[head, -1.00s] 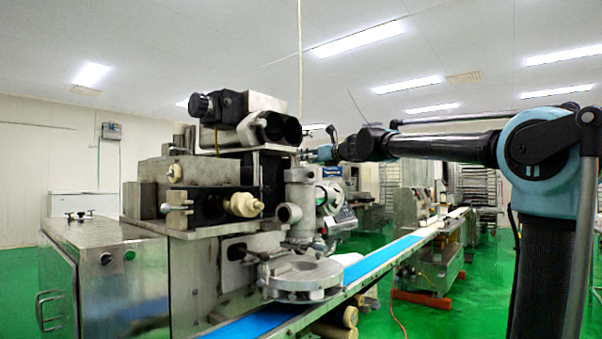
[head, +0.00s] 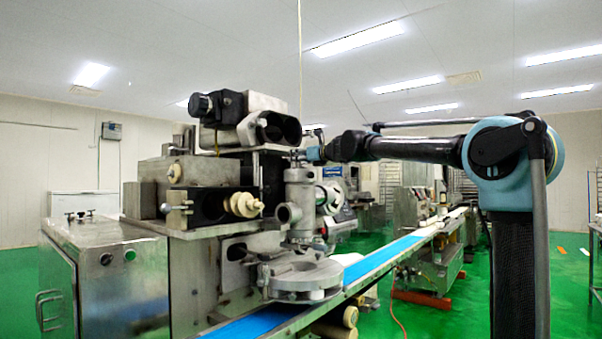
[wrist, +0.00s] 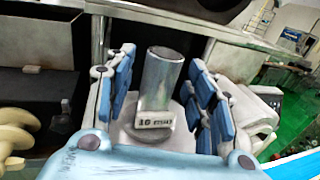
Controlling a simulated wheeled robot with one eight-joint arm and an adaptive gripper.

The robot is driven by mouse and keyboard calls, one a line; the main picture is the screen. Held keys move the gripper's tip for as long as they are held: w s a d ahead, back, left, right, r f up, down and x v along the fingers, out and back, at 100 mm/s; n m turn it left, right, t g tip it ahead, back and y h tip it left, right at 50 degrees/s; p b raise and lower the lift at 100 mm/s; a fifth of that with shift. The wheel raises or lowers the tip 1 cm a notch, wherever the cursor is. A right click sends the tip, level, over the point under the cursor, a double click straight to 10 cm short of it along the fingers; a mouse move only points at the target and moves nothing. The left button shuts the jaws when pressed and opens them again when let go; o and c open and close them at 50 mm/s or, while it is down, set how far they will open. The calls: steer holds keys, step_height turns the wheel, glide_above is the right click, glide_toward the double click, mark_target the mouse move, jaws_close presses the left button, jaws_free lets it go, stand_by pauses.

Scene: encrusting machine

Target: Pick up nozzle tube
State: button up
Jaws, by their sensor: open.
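The nozzle tube (wrist: 161,82) is a shiny metal cylinder, upright, with an open top and a small printed label at its base. In the head view it is hard to separate from the upright metal housing (head: 299,205) at the machine's front. My gripper (wrist: 163,70) is open in the wrist view, its blue-padded fingers on either side of the tube with gaps showing. In the head view my gripper (head: 308,154) is small, beside the top of the housing; its fingers are not clear there.
The steel encrusting machine (head: 200,260) stands left of the housing, with a cream screw part (head: 243,205) on its front. A round metal plate (head: 300,275) sits below, over the blue conveyor belt (head: 385,260). Dark machine parts overhang behind the tube.

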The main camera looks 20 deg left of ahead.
steer(key=shift+c, duration=0.2)
jaws_close()
stand_by(0.3)
